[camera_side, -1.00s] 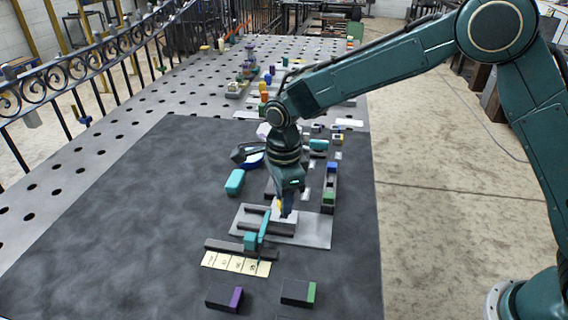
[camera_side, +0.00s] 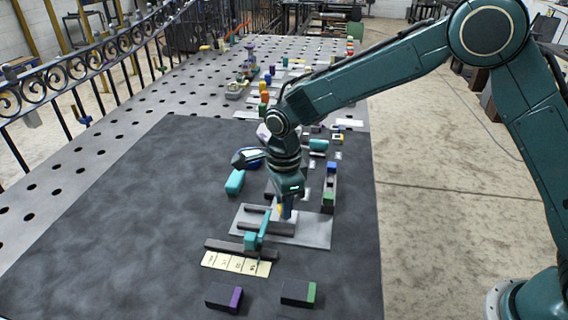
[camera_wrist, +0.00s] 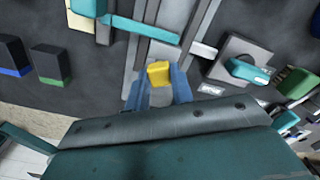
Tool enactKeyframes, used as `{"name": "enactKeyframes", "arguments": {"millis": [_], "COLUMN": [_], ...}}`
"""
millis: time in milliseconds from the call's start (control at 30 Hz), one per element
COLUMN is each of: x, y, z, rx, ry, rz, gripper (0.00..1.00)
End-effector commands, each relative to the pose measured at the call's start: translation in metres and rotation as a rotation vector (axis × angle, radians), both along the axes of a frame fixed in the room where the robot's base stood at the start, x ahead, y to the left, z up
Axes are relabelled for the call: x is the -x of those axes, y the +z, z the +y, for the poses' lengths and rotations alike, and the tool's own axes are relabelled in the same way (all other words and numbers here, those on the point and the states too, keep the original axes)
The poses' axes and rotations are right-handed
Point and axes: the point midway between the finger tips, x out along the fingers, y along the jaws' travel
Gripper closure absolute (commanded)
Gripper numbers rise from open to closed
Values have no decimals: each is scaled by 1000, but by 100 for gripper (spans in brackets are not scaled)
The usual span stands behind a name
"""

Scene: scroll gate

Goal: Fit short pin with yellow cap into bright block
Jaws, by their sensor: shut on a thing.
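My gripper (camera_side: 285,212) points down over a pale grey plate (camera_side: 315,232) with dark rails. In the wrist view, its blue fingers (camera_wrist: 158,92) are shut on the short pin, whose yellow cap (camera_wrist: 159,73) shows between them. A sliver of yellow cap (camera_side: 280,208) also shows beside the fingers in the side view. The pin's shaft and lower end are hidden. I cannot pick out the bright block for certain; a pale grey patch shows under the cap in the wrist view, but I cannot tell whether it is block or plate.
Dark blocks with purple (camera_side: 224,298) and green (camera_side: 298,293) ends lie in front. A teal block (camera_side: 235,182) lies behind left. The dark mat at left is clear.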

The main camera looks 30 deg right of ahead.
Motion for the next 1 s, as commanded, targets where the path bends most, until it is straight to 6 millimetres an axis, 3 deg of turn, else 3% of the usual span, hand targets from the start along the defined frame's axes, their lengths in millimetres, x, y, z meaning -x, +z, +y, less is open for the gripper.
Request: {"name": "enactKeyframes", "arguments": {"millis": [867, 900, 1000], "x": [0, 0, 0], "y": [-8, -8, -8], "z": [0, 0, 0], "rx": [0, 0, 0], "ry": [0, 0, 0], "rz": [0, 0, 0], "gripper": [100, 75, 55]}}
